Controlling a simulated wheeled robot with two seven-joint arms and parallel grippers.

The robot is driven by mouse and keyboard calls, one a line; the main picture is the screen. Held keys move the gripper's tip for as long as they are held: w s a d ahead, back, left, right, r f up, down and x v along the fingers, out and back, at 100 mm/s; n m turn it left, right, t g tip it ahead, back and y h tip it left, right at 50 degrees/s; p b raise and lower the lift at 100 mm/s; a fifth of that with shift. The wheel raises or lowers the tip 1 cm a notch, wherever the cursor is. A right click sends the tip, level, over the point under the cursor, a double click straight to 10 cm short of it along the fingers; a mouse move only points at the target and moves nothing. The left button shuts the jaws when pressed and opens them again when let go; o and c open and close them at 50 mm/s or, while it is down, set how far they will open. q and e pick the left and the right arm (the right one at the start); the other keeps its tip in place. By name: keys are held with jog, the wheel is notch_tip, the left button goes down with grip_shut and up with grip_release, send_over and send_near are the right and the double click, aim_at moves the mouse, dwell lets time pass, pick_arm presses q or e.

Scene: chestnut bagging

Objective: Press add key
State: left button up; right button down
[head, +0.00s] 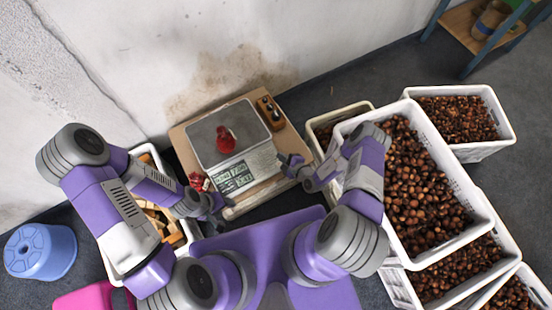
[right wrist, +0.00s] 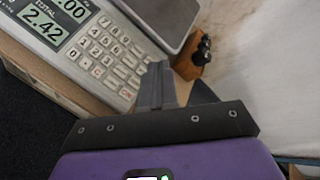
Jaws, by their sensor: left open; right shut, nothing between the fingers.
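The scale (head: 210,128) stands on a wooden board, with a red net bag (head: 226,140) on its metal pan. Its display (head: 235,178) and keypad (head: 264,162) face me. In the right wrist view the display (right wrist: 45,25) reads 2.42 on one line, and the number keys on the keypad (right wrist: 105,50) are legible. I cannot single out the add key. My right gripper (head: 286,160) is shut and empty at the keypad's right end; its fingertips (right wrist: 157,72) hide some keys, and contact is unclear. My left gripper (head: 222,208) is open, left of the display's front.
A wooden block with dark knobs (head: 269,108) is beside the pan. White crates of chestnuts (head: 483,210) fill the right side. Another red bag (head: 198,181) lies near my left gripper, by a white crate (head: 113,262). A blue stool (head: 40,252) stands far left.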

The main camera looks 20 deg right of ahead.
aim_at(276, 159)
jog(key=shift+f, duration=0.15)
jog(key=f+b, duration=0.2)
jog(key=w+f+b, duration=0.1)
jog(key=f+b, duration=0.2)
jog(key=w+f+b, duration=0.1)
jog(key=f+b, duration=0.1)
jog(key=b, duration=0.1)
jog(key=shift+w+a+f, duration=0.2)
jog(key=shift+a, duration=0.1)
jog(key=shift+w+f+b, duration=0.1)
jog(key=shift+f+b, duration=0.25)
jog(key=shift+w+f, duration=0.1)
jog(key=shift+f, duration=0.05)
dwell(1.4)
jog(key=shift+w+f, duration=0.1)
jog(key=shift+f, duration=0.1)
jog(key=shift+w+a+f, duration=0.1)
jog(key=shift+f, duration=0.25)
dwell(0.6)
jog(key=shift+s+r+p, duration=0.25)
jog(key=shift+r+p, duration=0.5)
jog(key=shift+p, duration=0.15)
